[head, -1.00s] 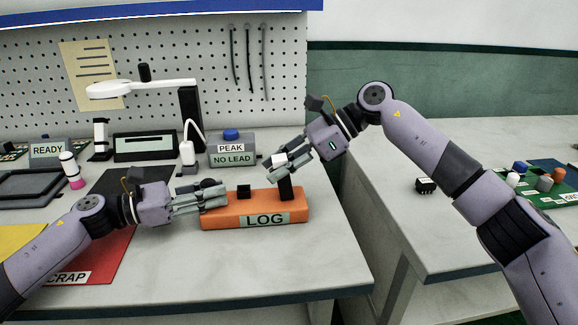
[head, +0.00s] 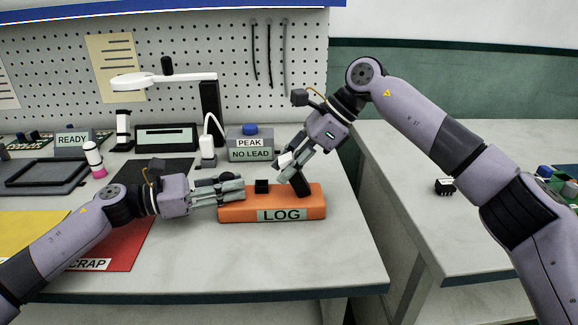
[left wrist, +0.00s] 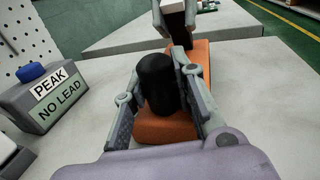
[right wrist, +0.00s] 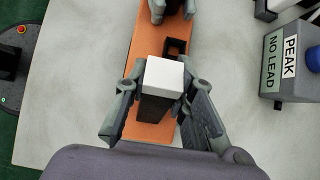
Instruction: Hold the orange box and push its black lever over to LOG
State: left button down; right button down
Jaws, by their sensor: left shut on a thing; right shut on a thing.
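The orange box (head: 270,210) lies on the grey bench with a LOG label (head: 282,215) on its front. Its black lever (head: 300,183), with a white tip (head: 285,160), stands near the right end and leans left. My right gripper (head: 292,168) is shut on the upper part of this lever; the white tip also shows between the fingers in the right wrist view (right wrist: 164,76). My left gripper (head: 236,188) is shut on a rounded black post at the box's left end, clear in the left wrist view (left wrist: 158,84).
A grey PEAK / NO LEAD box (head: 249,145) with a blue button stands behind the orange box. A red SCRAP mat (head: 120,240) lies at left, under my left arm. A magnifier lamp (head: 208,110) stands at the back. Bench front is clear; a gap separates the right bench.

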jog(key=c, duration=1.3)
grip_release()
jog(key=v, duration=1.2)
